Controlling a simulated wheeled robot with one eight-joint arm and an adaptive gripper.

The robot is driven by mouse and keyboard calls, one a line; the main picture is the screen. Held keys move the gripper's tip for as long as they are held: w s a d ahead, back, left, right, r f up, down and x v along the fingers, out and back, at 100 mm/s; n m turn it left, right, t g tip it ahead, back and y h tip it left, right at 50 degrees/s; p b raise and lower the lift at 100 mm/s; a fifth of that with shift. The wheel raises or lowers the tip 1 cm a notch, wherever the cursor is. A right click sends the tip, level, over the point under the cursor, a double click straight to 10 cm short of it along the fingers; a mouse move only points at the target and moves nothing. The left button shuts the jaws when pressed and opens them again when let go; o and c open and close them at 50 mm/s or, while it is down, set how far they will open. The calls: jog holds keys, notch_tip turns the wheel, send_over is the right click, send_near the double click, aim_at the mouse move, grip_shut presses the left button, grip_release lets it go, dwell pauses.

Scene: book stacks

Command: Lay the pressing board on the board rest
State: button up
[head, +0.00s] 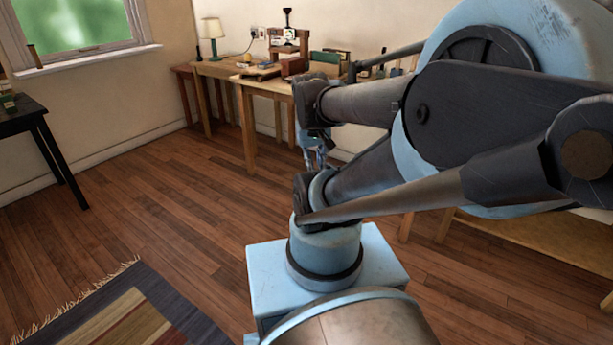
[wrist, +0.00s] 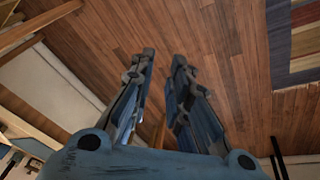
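I cannot pick out the pressing board or the board rest with certainty in either view. Flat items and a wooden press-like stand (head: 289,45) are on the far wooden workbench (head: 262,84), too small to tell apart. My gripper (wrist: 164,58) points at the bare floor in the wrist view, with its two fingers apart and only floor showing between them. In the head view my gripper (head: 316,155) hangs in front of the bench, partly hidden by my arm.
A lamp (head: 213,33) stands at the bench's left end. A black table (head: 20,116) stands at the left under the window. A striped rug (head: 135,312) lies at lower left, and also shows in the wrist view (wrist: 302,45). The wooden floor (head: 150,180) between is clear.

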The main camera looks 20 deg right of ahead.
jog(key=shift+g+y, duration=0.3)
jog(key=shift+y, duration=0.5)
jog(key=s+a, duration=0.1)
jog(key=s+a+f, duration=0.1)
jog(key=s+a, duration=0.1)
jog(key=s, duration=0.1)
jog(key=shift+a+f, duration=0.25)
jog(key=shift+f, duration=0.05)
